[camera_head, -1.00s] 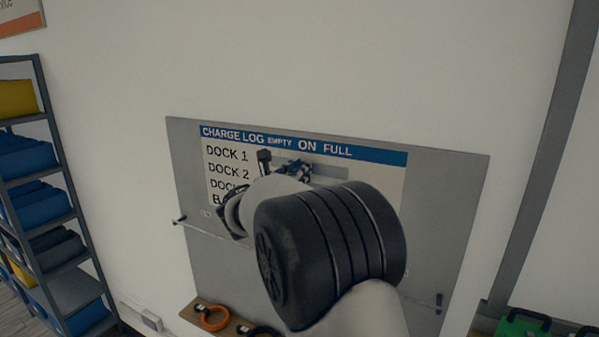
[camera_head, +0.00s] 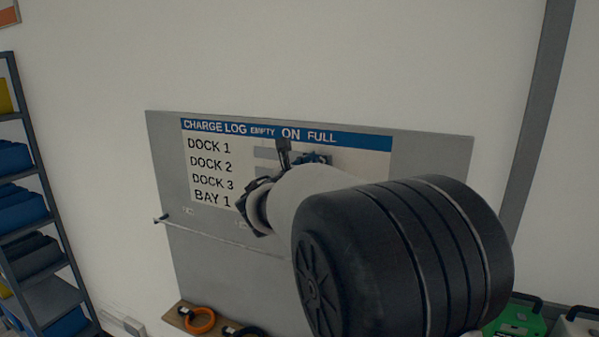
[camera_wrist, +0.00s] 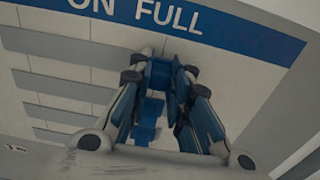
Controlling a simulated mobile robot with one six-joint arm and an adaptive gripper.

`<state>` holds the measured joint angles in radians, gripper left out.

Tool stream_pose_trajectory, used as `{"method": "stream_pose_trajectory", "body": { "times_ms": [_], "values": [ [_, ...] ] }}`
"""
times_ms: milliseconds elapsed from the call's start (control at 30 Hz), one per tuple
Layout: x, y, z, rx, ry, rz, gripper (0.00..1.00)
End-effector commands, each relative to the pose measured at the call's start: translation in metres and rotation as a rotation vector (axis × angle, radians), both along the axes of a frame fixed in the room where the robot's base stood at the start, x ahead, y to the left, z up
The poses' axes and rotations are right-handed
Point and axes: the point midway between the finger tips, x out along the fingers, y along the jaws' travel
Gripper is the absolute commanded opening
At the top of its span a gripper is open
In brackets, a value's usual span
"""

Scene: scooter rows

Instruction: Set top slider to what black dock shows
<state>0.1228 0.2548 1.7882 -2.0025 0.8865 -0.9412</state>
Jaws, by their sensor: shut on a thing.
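The charge log board (camera_head: 420,165) on the wall has rows DOCK 1, DOCK 2, DOCK 3 and BAY 1 under a blue header (camera_head: 360,140) reading EMPTY, ON, FULL. In the wrist view, my gripper (camera_wrist: 160,78) is shut on the blue top slider (camera_wrist: 160,74), just under the header (camera_wrist: 240,38) near the start of the word FULL. Another blue piece (camera_wrist: 148,118) shows lower between the fingers. In the head view, my wrist hides most of the slots and my gripper (camera_head: 318,158) shows only partly. No black dock is in view.
A shelf with blue bins (camera_head: 15,205) stands at the left. A thin rail (camera_head: 200,230) crosses the board's lower part. Green cases (camera_head: 518,322) stand at the lower right.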

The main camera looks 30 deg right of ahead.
Motion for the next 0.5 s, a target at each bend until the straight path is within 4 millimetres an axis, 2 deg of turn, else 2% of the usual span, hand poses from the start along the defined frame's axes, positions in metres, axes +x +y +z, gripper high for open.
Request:
{"method": "stream_pose_trajectory", "body": {
  "times_ms": [300,333,500],
  "values": [
    [-0.0035,-0.0039,-0.0004,0.001,0.002,-0.009,0.00],
    [-0.0036,-0.0040,-0.0004,0.001,0.002,-0.009,0.20],
    [-0.0034,-0.0039,-0.0005,0.001,0.002,-0.009,0.31]
  ]
}}
